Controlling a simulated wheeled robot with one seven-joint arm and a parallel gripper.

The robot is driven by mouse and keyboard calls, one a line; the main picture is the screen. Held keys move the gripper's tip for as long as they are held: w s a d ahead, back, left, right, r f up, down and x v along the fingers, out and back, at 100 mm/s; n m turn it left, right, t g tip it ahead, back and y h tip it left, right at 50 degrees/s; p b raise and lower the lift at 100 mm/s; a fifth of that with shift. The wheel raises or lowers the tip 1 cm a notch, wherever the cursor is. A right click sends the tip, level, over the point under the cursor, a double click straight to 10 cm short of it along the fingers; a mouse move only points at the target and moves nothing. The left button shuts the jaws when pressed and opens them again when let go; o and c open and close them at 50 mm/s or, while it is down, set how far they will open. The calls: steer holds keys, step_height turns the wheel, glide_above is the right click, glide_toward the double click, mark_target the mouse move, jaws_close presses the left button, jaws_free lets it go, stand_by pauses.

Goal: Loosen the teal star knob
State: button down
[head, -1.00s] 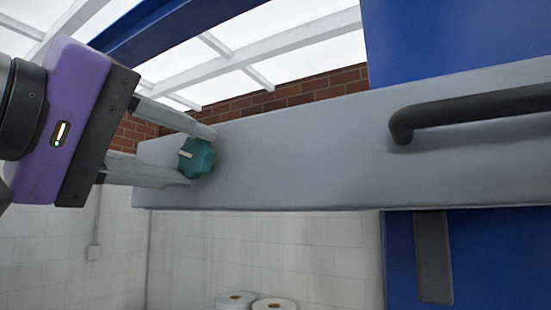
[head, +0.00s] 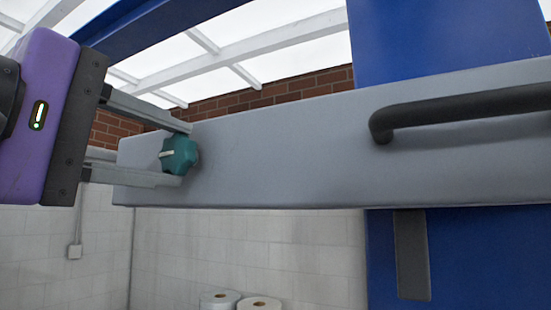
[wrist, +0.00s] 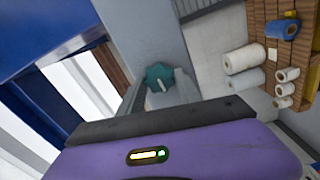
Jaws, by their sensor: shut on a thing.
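The teal star knob (head: 180,155) sits on the face of the grey beam (head: 270,150), near its left end. It has a pale pointer mark, which in the head view lies nearly level. My gripper (head: 183,155) reaches in from the left, with one finger above the knob and one below, shut on it. In the wrist view the knob (wrist: 160,82) shows between the fingers, just beyond the purple gripper body, with its pale mark slanted.
A black bar handle (head: 460,112) stands out from the beam to the right. A blue upright (head: 450,45) is behind the beam. White rolls (head: 220,300) stand below. In the wrist view, rolls (wrist: 245,60) lie by a wooden rack (wrist: 295,50).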

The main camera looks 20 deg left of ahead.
steer(key=c, duration=0.8)
jaws_free()
steer(key=shift+s, duration=0.1)
steer(key=s, duration=0.7)
steer(key=shift+s+a, duration=0.3)
steer(key=shift+a, duration=0.05)
